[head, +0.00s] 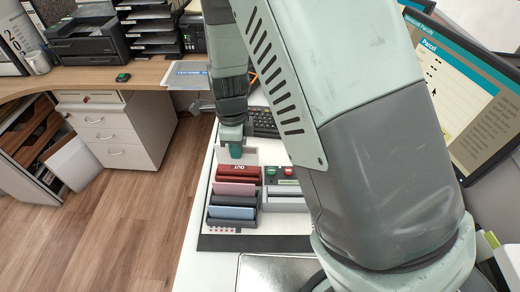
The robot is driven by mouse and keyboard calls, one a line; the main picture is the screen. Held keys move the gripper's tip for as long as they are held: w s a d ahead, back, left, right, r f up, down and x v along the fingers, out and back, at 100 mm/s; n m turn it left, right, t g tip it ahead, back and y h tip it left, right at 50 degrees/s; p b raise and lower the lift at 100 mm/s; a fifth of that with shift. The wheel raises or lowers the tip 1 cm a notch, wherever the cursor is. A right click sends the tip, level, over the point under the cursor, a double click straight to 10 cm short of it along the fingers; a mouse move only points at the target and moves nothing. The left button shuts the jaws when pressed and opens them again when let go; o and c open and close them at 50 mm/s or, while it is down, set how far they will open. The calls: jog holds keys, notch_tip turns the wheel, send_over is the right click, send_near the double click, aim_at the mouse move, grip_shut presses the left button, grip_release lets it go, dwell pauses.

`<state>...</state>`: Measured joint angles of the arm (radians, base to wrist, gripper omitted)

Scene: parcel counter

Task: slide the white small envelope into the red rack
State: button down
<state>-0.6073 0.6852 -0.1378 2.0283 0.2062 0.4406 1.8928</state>
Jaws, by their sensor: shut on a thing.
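My gripper (235,153) points down at the far part of the counter, with a teal fingertip showing. It is shut on what looks like the white small envelope (250,157), a pale upright sheet showing on both sides of the fingertip. The red rack (238,174), marked OUT, is just below and nearer the camera. The envelope's lower edge is close to the rack's far top edge; I cannot tell whether it is inside, touching or behind it. The fingertip hides the envelope's middle.
Nearer than the red rack are slots with a pink piece (235,188) and a blue piece (231,212). A grey tray (286,206) and a button box (284,175) stand to the right. A keyboard (266,122) lies behind. My arm covers the right middle.

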aim_at(237, 164)
jog(key=shift+a+f, duration=0.15)
jog(key=shift+f, duration=1.8)
jog(key=shift+f, duration=1.85)
jog(key=c, duration=1.2)
grip_release()
notch_tip(237, 164, up, 11)
jog(key=shift+f, duration=0.1)
